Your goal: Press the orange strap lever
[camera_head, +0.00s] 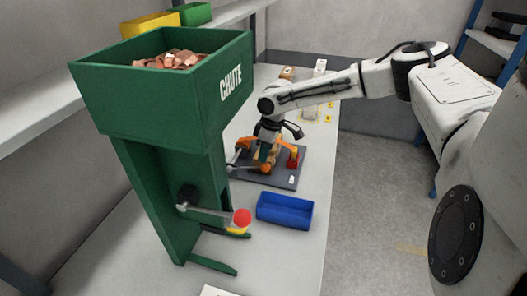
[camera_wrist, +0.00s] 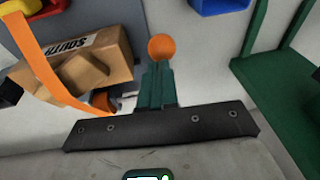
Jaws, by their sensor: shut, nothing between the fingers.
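The orange ball knob (camera_wrist: 161,47) of the lever shows in the wrist view just past my fingertips; I cannot tell whether they touch it. My gripper (camera_wrist: 156,66) is shut and empty, its green fingers together. An orange strap (camera_wrist: 50,62) runs across a brown box marked SOUTH (camera_wrist: 85,65) at the left. In the head view my gripper (camera_head: 262,153) points down over the dark base plate (camera_head: 275,179). It partly hides the strapped box.
A blue tray (camera_head: 285,211) stands in front of the plate. The tall green chute (camera_head: 165,95), holding copper pieces, stands at left with a red-knobbed lever (camera_head: 241,216).

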